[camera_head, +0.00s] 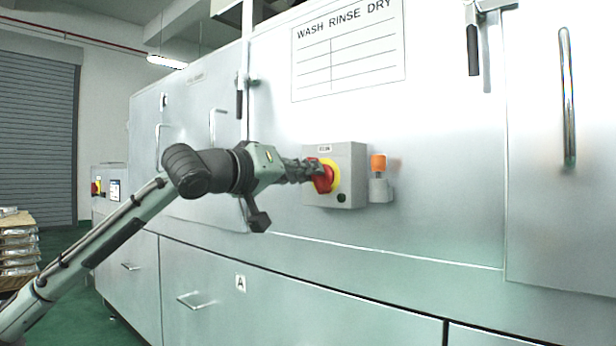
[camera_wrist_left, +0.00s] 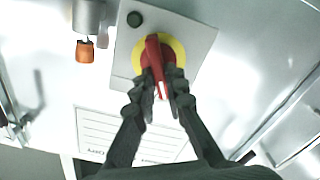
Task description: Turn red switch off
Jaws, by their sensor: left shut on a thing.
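The red switch (camera_head: 322,176) is a rotary handle on a yellow round plate, mounted on the front of a grey box (camera_head: 348,190) on the machine's wall. My left gripper (camera_head: 312,172) reaches it from the left, with its fingers at the handle. In the left wrist view the red switch (camera_wrist_left: 152,55) stands between the two dark fingertips of my left gripper (camera_wrist_left: 160,84), which are shut on its handle. The handle lies nearly along the box's long direction there, slightly slanted. The fingers hide part of the handle in the head view. My right gripper is not in view.
An orange-capped fitting (camera_head: 378,164) sticks out just right of the box. A chart titled WASH RINSE DRY (camera_head: 348,50) is on the panel above. Door handles (camera_head: 567,95) stand out from the machine. Stacked castings (camera_head: 18,245) are at the far left.

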